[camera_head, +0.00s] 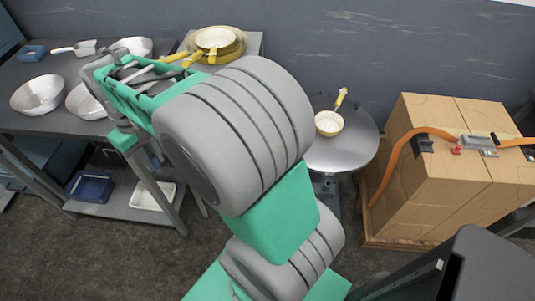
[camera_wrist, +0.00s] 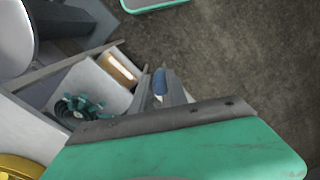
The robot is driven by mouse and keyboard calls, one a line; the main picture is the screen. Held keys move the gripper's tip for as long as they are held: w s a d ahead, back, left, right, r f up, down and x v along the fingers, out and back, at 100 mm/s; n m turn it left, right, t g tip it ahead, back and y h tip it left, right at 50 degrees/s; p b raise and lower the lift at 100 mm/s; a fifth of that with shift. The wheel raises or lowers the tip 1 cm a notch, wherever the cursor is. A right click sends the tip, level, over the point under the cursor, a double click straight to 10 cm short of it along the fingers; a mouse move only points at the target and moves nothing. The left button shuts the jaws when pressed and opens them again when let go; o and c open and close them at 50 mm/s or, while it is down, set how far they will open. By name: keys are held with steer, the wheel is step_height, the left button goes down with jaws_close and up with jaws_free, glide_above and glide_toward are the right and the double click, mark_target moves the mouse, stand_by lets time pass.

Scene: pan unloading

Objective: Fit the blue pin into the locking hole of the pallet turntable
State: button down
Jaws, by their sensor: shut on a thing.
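In the wrist view my gripper (camera_wrist: 166,88) is shut on the blue pin (camera_wrist: 159,82), whose rounded blue end shows between the fingers. The pin is held above the floor, beside a pale tray. In the head view my arm hides the gripper and the pin. A round grey plate (camera_head: 358,148) on a post stands right of my arm; it may be the turntable. A small pan with a yellow handle (camera_head: 329,122) sits on it. I cannot make out the locking hole in either view.
Strapped cardboard boxes (camera_head: 430,170) stand on a pallet at the right. A dark workbench (camera_head: 40,120) with several pans is at the left, a blue bin (camera_head: 91,187) on its lower shelf. In the wrist view, a pale tray (camera_wrist: 90,82) holds teal pieces. Bare floor (camera_wrist: 240,60) lies right.

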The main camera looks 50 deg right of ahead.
steer(key=s+d+f+n+b, duration=0.1)
steer(key=s+d+f, duration=0.2)
steer(key=d, duration=0.5)
steer(key=s+d+f+n+b, duration=0.1)
steer(key=s+d+f, duration=0.15)
steer(key=d, duration=0.55)
steer(key=s+d+f+n+b, duration=0.1)
steer(key=s+d+f, duration=0.15)
steer(key=d, duration=0.45)
steer(key=shift+s+d+f+n+b, duration=0.7)
steer(key=shift+s+d+f, duration=1.45)
steer(key=shift+s, duration=2.3)
steer(key=shift+s+d+f+n+b, duration=0.7)
steer(key=shift+s+d+f, duration=1.45)
steer(key=shift+s, duration=2.35)
steer(key=shift+s+d+f+n+b, duration=0.4)
steer(key=shift+s+d+f+b, duration=0.8)
steer(key=shift+s+d, duration=2.45)
steer(key=shift+s+a+f, duration=0.6)
steer(key=shift+s+a, duration=0.2)
steer(key=shift+a, duration=0.05)
steer(key=shift+f+b, duration=0.85)
steer(key=shift+f, duration=1)
